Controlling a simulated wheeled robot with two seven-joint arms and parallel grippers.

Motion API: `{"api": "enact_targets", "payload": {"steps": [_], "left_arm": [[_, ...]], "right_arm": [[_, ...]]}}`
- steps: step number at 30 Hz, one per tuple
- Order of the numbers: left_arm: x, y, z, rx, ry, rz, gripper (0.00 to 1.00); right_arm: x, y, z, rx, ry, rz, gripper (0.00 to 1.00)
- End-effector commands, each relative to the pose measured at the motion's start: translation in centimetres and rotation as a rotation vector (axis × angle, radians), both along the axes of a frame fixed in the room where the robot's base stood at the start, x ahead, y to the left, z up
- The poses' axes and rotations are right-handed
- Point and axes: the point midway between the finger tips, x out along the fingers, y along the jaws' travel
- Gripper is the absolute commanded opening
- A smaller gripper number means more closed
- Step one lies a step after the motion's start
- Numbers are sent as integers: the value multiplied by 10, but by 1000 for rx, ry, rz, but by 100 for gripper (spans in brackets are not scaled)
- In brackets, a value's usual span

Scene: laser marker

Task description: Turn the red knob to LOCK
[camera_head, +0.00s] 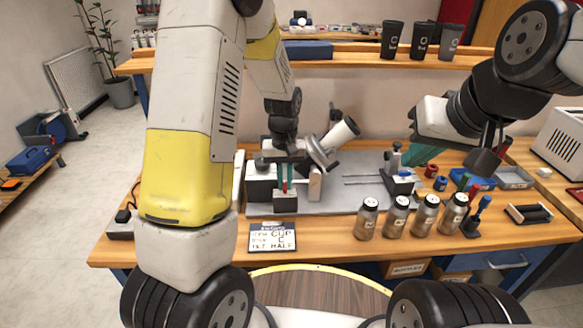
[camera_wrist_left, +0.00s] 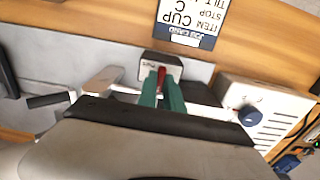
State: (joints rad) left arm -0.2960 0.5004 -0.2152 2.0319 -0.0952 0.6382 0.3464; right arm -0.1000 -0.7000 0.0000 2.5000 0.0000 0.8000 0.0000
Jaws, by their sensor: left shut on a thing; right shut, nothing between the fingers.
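The red knob (camera_wrist_left: 161,73) sits on a small grey box (camera_wrist_left: 173,63) with a dark label too small to read; in the head view the box (camera_head: 286,202) stands at the front of the grey machine plate. My left gripper (camera_head: 286,185) points down at the box, and its teal fingers (camera_wrist_left: 161,88) are shut on the red knob. The fingers hide part of the knob, and I cannot tell which mark it points to. My right gripper (camera_head: 420,156) is shut and empty, above the right part of the plate, away from the knob.
A job card (camera_head: 272,237) lies in front of the box. A white box with a blue knob (camera_wrist_left: 251,116) is beside the red knob's box. A tilted white cylinder (camera_head: 341,133) stands behind.

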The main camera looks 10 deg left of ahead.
Motion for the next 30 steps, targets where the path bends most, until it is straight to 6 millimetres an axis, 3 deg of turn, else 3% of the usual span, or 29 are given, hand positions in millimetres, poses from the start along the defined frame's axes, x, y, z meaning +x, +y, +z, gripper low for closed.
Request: {"api": "enact_targets", "payload": {"steps": [18,19,20,30], "left_arm": [[0,0,0,0,0,40,0],[0,0,0,0,0,40,17],[0,0,0,0,0,40,20],[0,0,3,-1,-1,38,20]], "right_arm": [[0,0,0,0,0,0,0],[0,0,0,0,0,0,0],[0,0,0,0,0,0,0],[0,0,0,0,0,0,0]]}}
